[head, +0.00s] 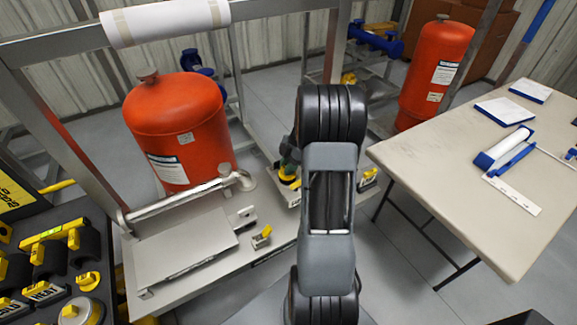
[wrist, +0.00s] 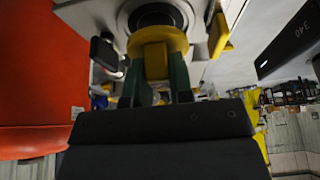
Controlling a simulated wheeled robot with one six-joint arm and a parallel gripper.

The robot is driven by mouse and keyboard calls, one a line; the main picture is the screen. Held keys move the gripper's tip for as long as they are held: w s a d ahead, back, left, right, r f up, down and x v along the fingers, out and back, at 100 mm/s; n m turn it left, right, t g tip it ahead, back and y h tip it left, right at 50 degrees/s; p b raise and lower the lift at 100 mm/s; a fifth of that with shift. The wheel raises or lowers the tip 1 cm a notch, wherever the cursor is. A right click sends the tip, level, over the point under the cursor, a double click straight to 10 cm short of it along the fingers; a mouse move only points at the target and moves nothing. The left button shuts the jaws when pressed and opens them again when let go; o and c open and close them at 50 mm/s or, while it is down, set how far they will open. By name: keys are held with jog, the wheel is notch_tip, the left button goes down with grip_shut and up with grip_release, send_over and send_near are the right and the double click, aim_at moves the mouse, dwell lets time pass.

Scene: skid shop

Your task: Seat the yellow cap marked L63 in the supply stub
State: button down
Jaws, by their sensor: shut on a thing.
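My gripper (wrist: 157,72) is shut on a yellow cap (wrist: 157,40), its green fingers on either side of the cap's narrower part. The cap's wide rim faces a round pale fitting with a dark bore (wrist: 153,13), which looks like the supply stub. The rim overlaps the bore in the wrist view; I cannot tell whether it is apart, touching or partly in. No L63 mark is readable. In the head view my gripper (head: 288,163) and the yellow cap (head: 288,181) are low over the skid deck, left of my arm, which hides part of the area.
A red tank (head: 175,125) stands on the skid, left of my gripper. A pipe (head: 180,202) and grey plate (head: 185,245) lie in front of it. A yellow-marked block (head: 368,179) is right of my arm. A dark foam tray (head: 60,265) holds yellow parts. A table (head: 460,160) is at right.

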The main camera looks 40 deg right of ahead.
jog(key=shift+f+b, duration=0.45)
dwell(0.5)
jog(key=shift+f+b, duration=0.3)
jog(key=shift+b, duration=0.05)
jog(key=shift+f+b, duration=0.35)
jog(key=shift+b, duration=0.25)
dwell(0.4)
jog(key=c, duration=0.9)
grip_release()
jog(key=shift+c, duration=0.9)
jog(key=shift+r, duration=0.2)
jog(key=shift+r+p, duration=2.1)
jog(key=shift+r, duration=1.75)
